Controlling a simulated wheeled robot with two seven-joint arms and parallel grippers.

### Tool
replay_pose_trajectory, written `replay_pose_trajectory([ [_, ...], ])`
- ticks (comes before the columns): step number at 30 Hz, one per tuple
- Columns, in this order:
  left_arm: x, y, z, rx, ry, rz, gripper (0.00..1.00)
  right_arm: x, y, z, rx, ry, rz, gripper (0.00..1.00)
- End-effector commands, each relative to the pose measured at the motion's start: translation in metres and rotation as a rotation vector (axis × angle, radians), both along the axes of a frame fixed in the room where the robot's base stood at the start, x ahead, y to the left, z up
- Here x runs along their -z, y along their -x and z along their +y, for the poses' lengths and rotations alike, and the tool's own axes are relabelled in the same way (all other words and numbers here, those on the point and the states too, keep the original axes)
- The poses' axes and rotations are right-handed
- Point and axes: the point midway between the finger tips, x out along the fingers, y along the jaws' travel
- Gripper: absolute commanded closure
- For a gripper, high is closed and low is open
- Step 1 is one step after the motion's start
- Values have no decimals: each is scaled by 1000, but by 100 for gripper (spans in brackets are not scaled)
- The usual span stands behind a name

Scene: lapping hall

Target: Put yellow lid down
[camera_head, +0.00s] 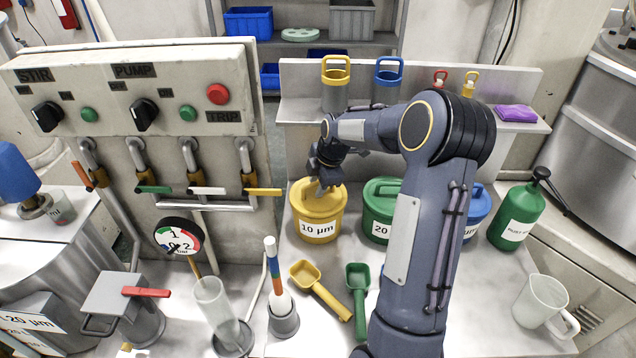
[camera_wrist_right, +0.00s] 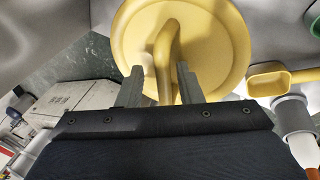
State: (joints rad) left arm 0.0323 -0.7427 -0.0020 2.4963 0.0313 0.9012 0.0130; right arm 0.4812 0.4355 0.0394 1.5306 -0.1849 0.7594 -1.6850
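The yellow lid (camera_head: 304,203) sits on top of the yellow pot (camera_head: 341,223) labelled 10 µm. In the right wrist view the lid (camera_wrist_right: 215,45) is a round disc with a raised bar handle (camera_wrist_right: 164,50). My right gripper (camera_head: 324,187) is over the lid. Its two fingers (camera_wrist_right: 159,78) stand on either side of the handle, with a small gap visible, so it looks open around the handle. My right wrist partly hides the lid top in the head view. My left gripper is not in view.
A green 20 µm pot (camera_head: 378,228) stands right of the yellow pot, with a blue pot (camera_head: 478,215) partly behind my arm. Yellow (camera_head: 318,288) and green (camera_head: 358,295) scoops lie in front. A green bottle (camera_head: 517,215) and white jug (camera_head: 540,300) stand at right.

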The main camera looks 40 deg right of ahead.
Motion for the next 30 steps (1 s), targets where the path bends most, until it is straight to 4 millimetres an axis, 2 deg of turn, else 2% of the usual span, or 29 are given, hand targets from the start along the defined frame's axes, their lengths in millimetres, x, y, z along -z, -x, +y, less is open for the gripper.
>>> replay_pose_trajectory([
  [4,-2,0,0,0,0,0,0,-1,1,0,0,-1,3,67],
  [7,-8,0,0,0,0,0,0,-10,2,0,1,-1,1,67],
  [18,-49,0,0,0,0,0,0,-85,26,-4,1,0,-1,67],
  [22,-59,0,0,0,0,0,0,-104,33,-5,1,0,-1,67],
  [26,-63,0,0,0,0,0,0,-113,37,-6,1,-1,2,67],
  [29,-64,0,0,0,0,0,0,-123,43,2,28,-14,-4,67],
  [30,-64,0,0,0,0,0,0,-130,48,10,61,-30,-10,67],
])
